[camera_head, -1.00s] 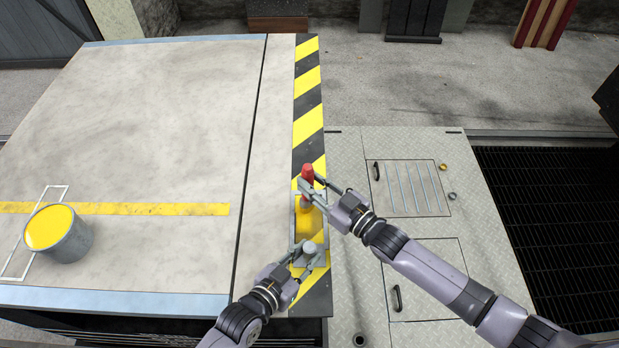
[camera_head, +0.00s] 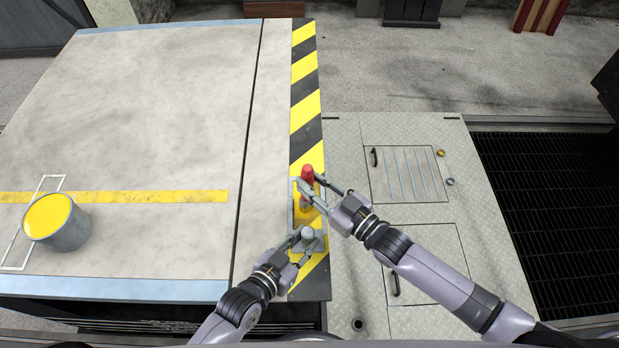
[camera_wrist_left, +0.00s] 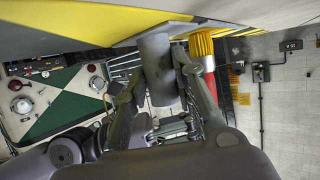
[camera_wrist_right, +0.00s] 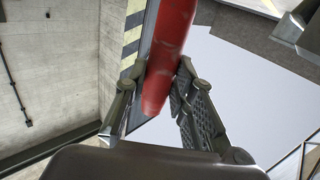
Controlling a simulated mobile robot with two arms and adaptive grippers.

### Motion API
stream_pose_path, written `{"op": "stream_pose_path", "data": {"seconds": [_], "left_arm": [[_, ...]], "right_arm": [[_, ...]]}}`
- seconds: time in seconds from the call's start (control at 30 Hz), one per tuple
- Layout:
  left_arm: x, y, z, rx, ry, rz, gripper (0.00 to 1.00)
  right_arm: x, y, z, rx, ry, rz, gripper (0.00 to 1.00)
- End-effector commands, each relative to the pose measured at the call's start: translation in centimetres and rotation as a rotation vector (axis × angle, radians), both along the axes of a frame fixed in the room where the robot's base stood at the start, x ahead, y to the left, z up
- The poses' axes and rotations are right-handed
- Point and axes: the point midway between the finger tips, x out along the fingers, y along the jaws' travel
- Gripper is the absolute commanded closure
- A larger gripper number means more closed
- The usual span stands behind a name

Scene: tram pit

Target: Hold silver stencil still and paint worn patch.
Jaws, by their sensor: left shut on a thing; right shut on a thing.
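The silver stencil (camera_head: 291,212) lies as a narrow frame on the black-and-yellow striped edge band. My left gripper (camera_head: 306,241) is shut on its grey knob (camera_head: 307,233) at the near end; the knob also fills the jaws in the left wrist view (camera_wrist_left: 156,68). My right gripper (camera_head: 309,184) is shut on the red handle (camera_head: 307,172) of a brush, seen close in the right wrist view (camera_wrist_right: 170,50). The yellow brush head (camera_wrist_left: 201,45) is over the stencil opening. Yellow shows in the opening; the worn patch cannot be told apart there.
A grey bucket of yellow paint (camera_head: 67,232) stands at the left on the platform, by a white outline frame (camera_head: 16,245). A metal plate with hatches (camera_head: 347,140) lies right of the striped band, then a dark grating (camera_head: 545,220). The platform middle is clear.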

Motion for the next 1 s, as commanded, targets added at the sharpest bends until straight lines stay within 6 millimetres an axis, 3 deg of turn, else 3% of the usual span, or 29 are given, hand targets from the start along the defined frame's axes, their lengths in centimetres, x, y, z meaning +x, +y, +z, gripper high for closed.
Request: {"op": "stream_pose_path", "data": {"seconds": [1.0], "left_arm": [[0.1, 0.0, 0.1, 0.000, -0.001, 0.001, 1.00]], "right_arm": [[-4.0, -0.4, 0.0, 0.001, 0.002, 0.001, 1.00]]}}
